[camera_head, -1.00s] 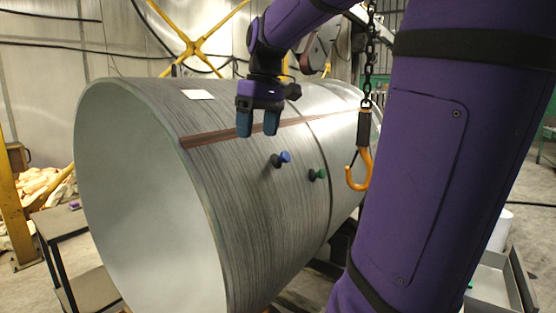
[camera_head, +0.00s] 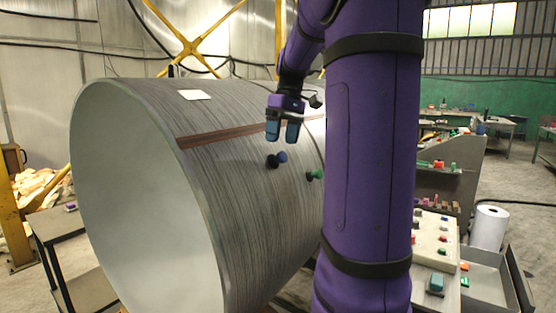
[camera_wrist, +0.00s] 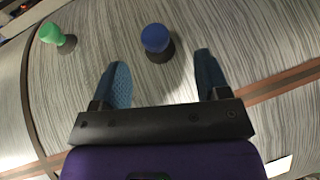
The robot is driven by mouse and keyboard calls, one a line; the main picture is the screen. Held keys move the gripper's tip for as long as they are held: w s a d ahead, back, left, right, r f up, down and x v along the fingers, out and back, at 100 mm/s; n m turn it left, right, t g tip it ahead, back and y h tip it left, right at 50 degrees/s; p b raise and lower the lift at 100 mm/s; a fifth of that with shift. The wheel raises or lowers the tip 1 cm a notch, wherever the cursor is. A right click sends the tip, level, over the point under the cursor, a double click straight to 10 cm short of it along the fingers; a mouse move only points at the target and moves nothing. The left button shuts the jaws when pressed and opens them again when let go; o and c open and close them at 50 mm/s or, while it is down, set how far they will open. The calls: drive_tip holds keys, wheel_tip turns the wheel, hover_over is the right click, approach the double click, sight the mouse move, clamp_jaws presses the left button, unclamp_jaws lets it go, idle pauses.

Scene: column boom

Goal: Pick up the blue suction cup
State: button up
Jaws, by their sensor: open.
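The blue suction cup (camera_head: 281,157) has a blue knob and a dark base. It sits on the curved side of a large grey metal cylinder (camera_head: 240,200). In the wrist view the blue suction cup (camera_wrist: 155,39) lies beyond the fingertips, roughly in line with the gap between them. My gripper (camera_head: 283,138) is open and empty, just above the blue suction cup in the head view. The wrist view shows both fingers of my gripper (camera_wrist: 160,70) spread apart.
A green suction cup (camera_head: 314,175) sits on the cylinder to the right of the blue one; the wrist view shows it at upper left (camera_wrist: 52,35). A brown strip (camera_head: 222,136) runs along the cylinder. A control panel (camera_head: 432,238) stands at right.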

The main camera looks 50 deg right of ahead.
sight(281, 154)
drive_tip(key=shift+x, duration=2.55)
drive_tip(key=shift+s+d, duration=0.15)
drive_tip(key=shift+s, duration=0.05)
drive_tip(key=c, duration=1)
